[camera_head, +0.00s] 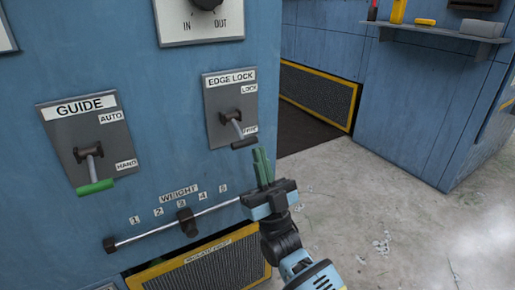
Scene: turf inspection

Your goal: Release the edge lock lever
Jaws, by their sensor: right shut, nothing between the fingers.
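The edge lock panel (214,125) is a grey plate on the blue cabinet, labelled EDGE LOCK, with a LOCK label at upper right and a lower label partly covered by the lever. Its edge lock lever (237,128) has a metal shaft and a dark crossbar handle, and slants down to the right, with the handle by the lower label. My right gripper (263,165) comes in from below; its green fingers are shut and empty, just below and right of the handle. Whether they touch it I cannot tell. My left gripper is out of view.
A GUIDE panel (57,143) with a green-handled lever hangs to the left. A WEIGHT slider (186,222) on a rod runs below, its right end by my right gripper. A shelf (440,37) with small items is at upper right. The concrete floor at right is open.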

